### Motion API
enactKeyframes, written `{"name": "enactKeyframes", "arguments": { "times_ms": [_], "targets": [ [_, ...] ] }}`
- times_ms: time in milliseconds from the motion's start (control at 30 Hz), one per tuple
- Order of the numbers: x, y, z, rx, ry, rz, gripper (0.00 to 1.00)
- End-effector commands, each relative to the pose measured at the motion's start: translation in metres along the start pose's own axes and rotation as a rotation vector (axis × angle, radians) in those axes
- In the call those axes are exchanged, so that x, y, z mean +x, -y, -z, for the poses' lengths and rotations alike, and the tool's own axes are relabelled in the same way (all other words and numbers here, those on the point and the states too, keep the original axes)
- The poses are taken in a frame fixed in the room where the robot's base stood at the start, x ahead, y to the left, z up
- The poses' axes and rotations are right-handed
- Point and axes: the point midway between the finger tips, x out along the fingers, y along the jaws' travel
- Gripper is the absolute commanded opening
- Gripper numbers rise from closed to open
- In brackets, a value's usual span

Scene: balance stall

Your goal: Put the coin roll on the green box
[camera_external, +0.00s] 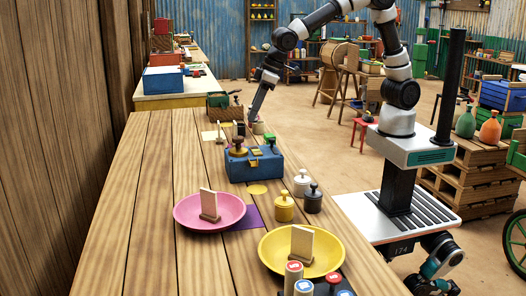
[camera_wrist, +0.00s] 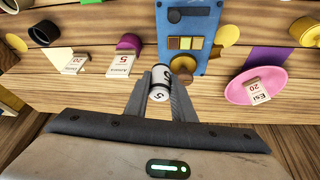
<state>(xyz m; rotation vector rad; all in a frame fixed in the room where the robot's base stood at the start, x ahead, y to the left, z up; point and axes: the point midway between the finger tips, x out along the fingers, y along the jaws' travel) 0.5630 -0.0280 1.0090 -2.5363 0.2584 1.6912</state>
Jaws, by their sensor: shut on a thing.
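My gripper (camera_wrist: 160,92) is shut on the coin roll (camera_wrist: 158,95), a pale cylinder with a dark 5 on its end and side, held between the two fingers. In the external view my gripper (camera_external: 254,114) is low over the far part of the bench, just beyond the blue box, with a small pale shape, apparently the roll, at its tip. The green box (camera_external: 219,100) stands at the bench's far end, beyond and left of my gripper. A green corner (camera_wrist: 12,4), probably the same box, shows at the top left of the wrist view.
The blue scale box (camera_external: 253,164) stands near my gripper. Pink (camera_external: 187,219) and yellow (camera_external: 269,252) pans hold cards. Yellow (camera_external: 284,208), white (camera_external: 302,183) and dark (camera_external: 313,199) weights stand to the right. Cards (camera_wrist: 72,63) lie left of the roll. The left bench strip is clear.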

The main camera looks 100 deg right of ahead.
Motion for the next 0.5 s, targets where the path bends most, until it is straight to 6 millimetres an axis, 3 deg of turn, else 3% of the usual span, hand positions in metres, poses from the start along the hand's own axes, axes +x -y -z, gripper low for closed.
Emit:
{"name": "enactKeyframes", "arguments": {
  "times_ms": [33, 200, 333, 500],
  "targets": [
    [-0.003, -0.029, -0.006, 0.052, -0.001, -0.018, 0.0],
    [-0.012, -0.102, -0.032, 0.187, 0.002, -0.063, 0.0],
    [-0.018, -0.136, -0.05, 0.259, 0.005, -0.086, 0.0],
    [-0.017, -0.155, -0.064, 0.301, 0.008, -0.098, 0.0]
  ]
}}
